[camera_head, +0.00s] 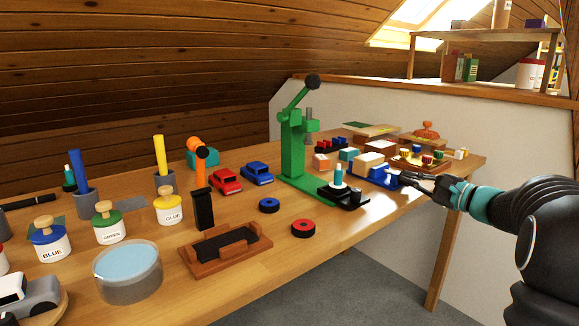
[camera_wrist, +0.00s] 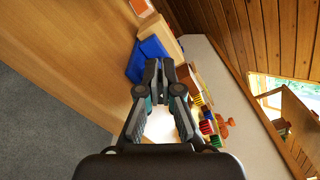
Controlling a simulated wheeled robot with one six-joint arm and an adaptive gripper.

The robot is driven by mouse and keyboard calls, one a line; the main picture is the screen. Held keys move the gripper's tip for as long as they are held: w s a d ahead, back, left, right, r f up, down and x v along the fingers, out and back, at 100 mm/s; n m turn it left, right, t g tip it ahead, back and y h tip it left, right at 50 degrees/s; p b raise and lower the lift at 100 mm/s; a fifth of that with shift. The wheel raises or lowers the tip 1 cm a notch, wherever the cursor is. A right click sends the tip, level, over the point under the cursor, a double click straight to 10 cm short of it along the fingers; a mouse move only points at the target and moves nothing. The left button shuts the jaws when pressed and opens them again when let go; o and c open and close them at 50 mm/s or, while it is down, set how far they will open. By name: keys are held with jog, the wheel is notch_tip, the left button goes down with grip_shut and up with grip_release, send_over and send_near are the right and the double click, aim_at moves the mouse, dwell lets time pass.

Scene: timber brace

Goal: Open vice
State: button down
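The blue vice (camera_head: 380,176) is near the right front edge of the workbench, with a pale wooden block (camera_head: 369,161) at its top. In the wrist view the vice (camera_wrist: 148,58) is just beyond and left of my fingertips, and its jaws cannot be made out clearly. My gripper (camera_head: 402,179) reaches in from the right, at the vice's near right side. In the wrist view the fingers of my gripper (camera_wrist: 165,66) converge, with their tips close together. Whether they touch or hold a thin part of the vice is hidden.
A green press (camera_head: 293,150) stands left of the vice, with a black fixture (camera_head: 343,196) in front of it. Cars, glue pots and a brown wooden tray (camera_head: 199,262) fill the left. The floor beside the bench is clear.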

aim_at(413, 193)
jog(key=shift+s+a+f+b, duration=0.1)
jog(key=shift+b, duration=0.3)
dwell(0.5)
jog(key=shift+s, duration=0.2)
jog(key=shift+b+v, duration=0.55)
jog(key=shift+v, duration=2.25)
jog(key=c, duration=1)
grip_release()
jog(key=o, duration=0.3)
jog(key=shift+s+r, duration=0.1)
jog(key=shift+r, duration=0.25)
jog(key=s+d+f+m+h+p, duration=0.1)
jog(key=s+d+f+m+p, duration=0.15)
jog(key=d+m+p, duration=0.45)
jog(key=w+a+m, duration=0.1)
jog(key=w+a, duration=0.1)
jog(key=w, duration=0.1)
jog(key=w+a+m+b, duration=0.1)
jog(key=w+a, duration=0.2)
jog(key=w+a+m+y+b, duration=0.1)
jog(key=w+a+m, duration=0.1)
jog(key=w+a, duration=0.1)
jog(key=shift+w+a+r, duration=0.15)
jog(key=shift+w, duration=0.2)
